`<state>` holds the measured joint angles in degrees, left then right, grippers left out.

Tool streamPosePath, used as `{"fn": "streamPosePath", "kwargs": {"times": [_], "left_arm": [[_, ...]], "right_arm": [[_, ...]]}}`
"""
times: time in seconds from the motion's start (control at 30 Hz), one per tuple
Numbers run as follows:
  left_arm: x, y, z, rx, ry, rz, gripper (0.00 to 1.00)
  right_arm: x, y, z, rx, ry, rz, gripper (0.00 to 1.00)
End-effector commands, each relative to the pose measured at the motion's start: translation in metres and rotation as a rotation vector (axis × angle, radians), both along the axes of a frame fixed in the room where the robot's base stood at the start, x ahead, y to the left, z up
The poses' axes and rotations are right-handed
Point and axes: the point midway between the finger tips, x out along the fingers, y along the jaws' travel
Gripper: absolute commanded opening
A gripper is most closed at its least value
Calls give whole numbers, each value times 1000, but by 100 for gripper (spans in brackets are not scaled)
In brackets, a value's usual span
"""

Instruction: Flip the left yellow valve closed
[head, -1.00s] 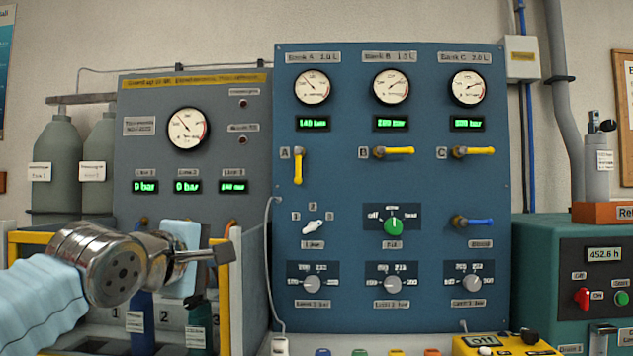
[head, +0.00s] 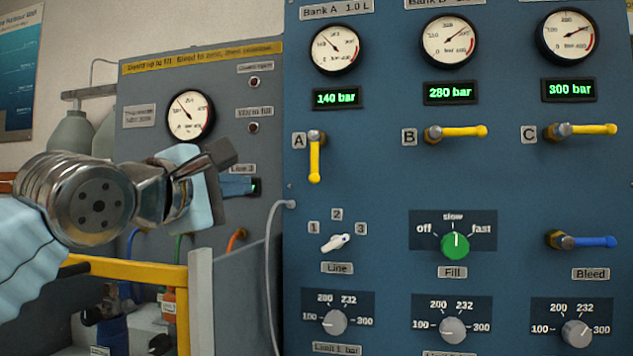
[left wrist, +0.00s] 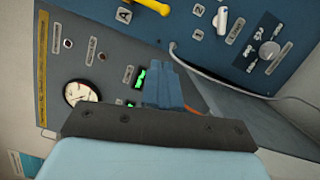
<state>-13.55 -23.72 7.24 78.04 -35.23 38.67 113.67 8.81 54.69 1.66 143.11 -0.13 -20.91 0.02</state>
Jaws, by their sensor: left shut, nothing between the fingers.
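The left yellow valve (head: 315,162), beside label A on the blue panel, has its handle pointing straight down. Its yellow handle also shows at the top edge of the left wrist view (left wrist: 152,6). The yellow valves at B (head: 458,132) and C (head: 585,130) have their handles lying level, pointing right. My left gripper (head: 250,186) is to the left of valve A and a little lower, apart from it. Its blue fingers (left wrist: 165,86) are together with nothing between them. My right gripper is in neither view.
The blue panel (head: 390,205) also carries gauges, a white line selector (head: 336,243), a green fill knob (head: 455,245) and a blue bleed lever (head: 585,241). A grey panel (head: 140,130) stands behind my left gripper. A yellow frame (head: 130,268) lies below my arm.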

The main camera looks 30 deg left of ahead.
Motion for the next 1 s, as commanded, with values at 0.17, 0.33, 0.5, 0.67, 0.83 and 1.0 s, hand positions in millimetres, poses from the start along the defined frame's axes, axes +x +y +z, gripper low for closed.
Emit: {"fn": "streamPosePath", "kwargs": {"times": [0.17,0.33,0.5,0.67,0.83,1.0], "left_arm": [[0,0,0,0,0,0,0],[0,0,0,1,0,0,0],[8,0,1,1,2,0,0],[33,0,3,2,4,-3,0],[70,1,6,1,3,-3,0],[104,2,7,3,4,-2,0]], "right_arm": [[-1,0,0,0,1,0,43],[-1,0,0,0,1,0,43],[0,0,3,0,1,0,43],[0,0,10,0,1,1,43],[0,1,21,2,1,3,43],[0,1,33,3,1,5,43]]}}
